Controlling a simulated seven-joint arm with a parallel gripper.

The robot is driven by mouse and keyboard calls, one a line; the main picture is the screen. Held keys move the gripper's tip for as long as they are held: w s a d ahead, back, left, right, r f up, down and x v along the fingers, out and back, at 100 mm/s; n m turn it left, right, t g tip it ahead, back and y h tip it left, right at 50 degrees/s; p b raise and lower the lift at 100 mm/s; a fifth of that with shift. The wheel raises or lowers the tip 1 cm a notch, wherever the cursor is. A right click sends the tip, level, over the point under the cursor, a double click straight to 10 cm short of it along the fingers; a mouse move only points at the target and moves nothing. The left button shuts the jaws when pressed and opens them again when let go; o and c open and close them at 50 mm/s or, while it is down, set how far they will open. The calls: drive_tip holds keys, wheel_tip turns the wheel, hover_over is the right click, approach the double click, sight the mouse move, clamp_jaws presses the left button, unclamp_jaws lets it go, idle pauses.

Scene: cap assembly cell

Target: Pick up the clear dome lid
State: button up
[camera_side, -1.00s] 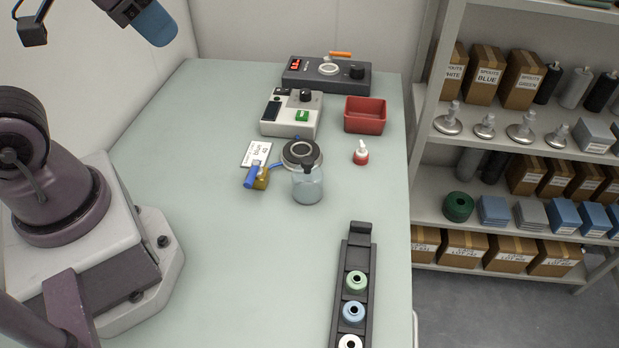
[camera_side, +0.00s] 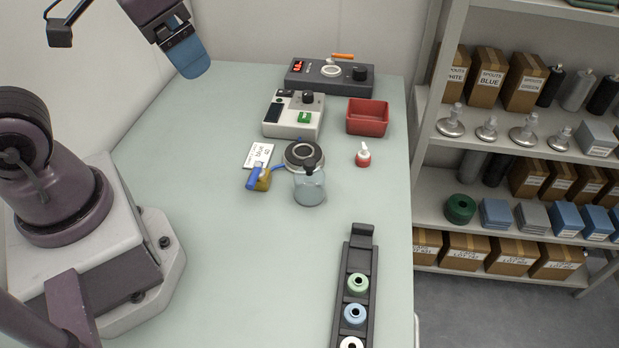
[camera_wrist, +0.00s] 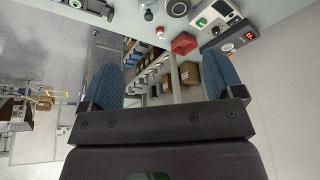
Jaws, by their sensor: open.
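The clear dome lid (camera_side: 309,190) is a see-through, pale blue-grey cover with a dark knob on top. It stands upright on the table in the side view, just in front of a round dark-rimmed device, and partly overlaps it. In the wrist view the lid seems to be the small pale shape (camera_wrist: 148,11) at the top edge. My gripper (camera_side: 190,60) is high at the upper left in the side view, well away from the lid. Its two blue fingers stand wide apart in the wrist view (camera_wrist: 163,78), with nothing between them.
Beside the lid are the round device (camera_side: 303,152), a small amber bottle with a blue part (camera_side: 262,180), a label card (camera_side: 258,155) and a red-white dropper bottle (camera_side: 363,155). Behind are control boxes and a red bin (camera_side: 367,118).

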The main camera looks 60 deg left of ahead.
drive_tip(key=w+d+f+m+g, duration=0.2)
drive_tip(key=w+f+m+g, duration=0.15)
drive_tip(key=w+f, duration=0.45)
drive_tip(key=m, duration=1.1)
hover_over(310, 174)
drive_tip(key=shift+g, duration=0.25)
wheel_tip(310, 174, down, 8)
drive_tip(key=shift+a+r, duration=0.1)
drive_tip(key=shift+a, duration=0.05)
drive_tip(key=shift+w+m, duration=0.15)
drive_tip(key=shift+m, duration=0.4)
wheel_tip(310, 174, down, 13)
drive_tip(key=shift+a+r, duration=0.1)
drive_tip(key=c, duration=0.9)
